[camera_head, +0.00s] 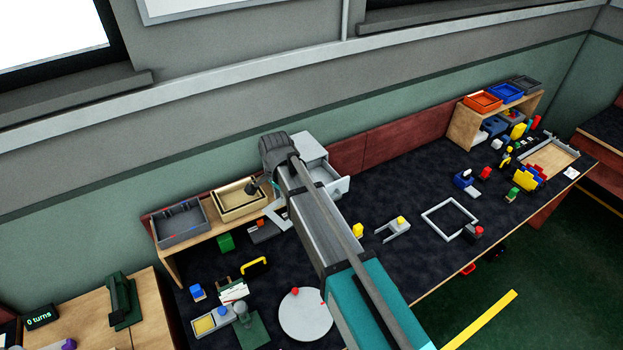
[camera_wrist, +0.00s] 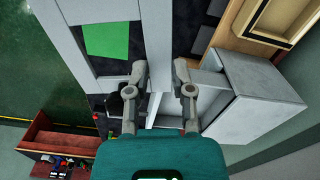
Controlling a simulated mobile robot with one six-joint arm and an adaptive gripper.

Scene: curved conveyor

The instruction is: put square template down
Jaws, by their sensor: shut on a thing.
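My gripper (camera_wrist: 160,72) is shut on one bar of a pale grey square template (camera_wrist: 158,40). The template's bars frame a dark opening with a green block (camera_wrist: 107,40) showing through it. In the head view my gripper (camera_head: 265,183) is over the back left of the dark table, and a pale grey part of the template (camera_head: 275,213) shows beside my arm. My arm hides the rest of it there. I cannot tell whether it touches the table.
A grey drawer cabinet (camera_head: 311,147) stands close behind my arm. A wooden tray (camera_head: 238,210) and a grey bin (camera_head: 178,238) are on the shelf at left. Another thin square frame (camera_head: 427,217) lies on the table's right half. A round white plate (camera_head: 305,325) lies in front.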

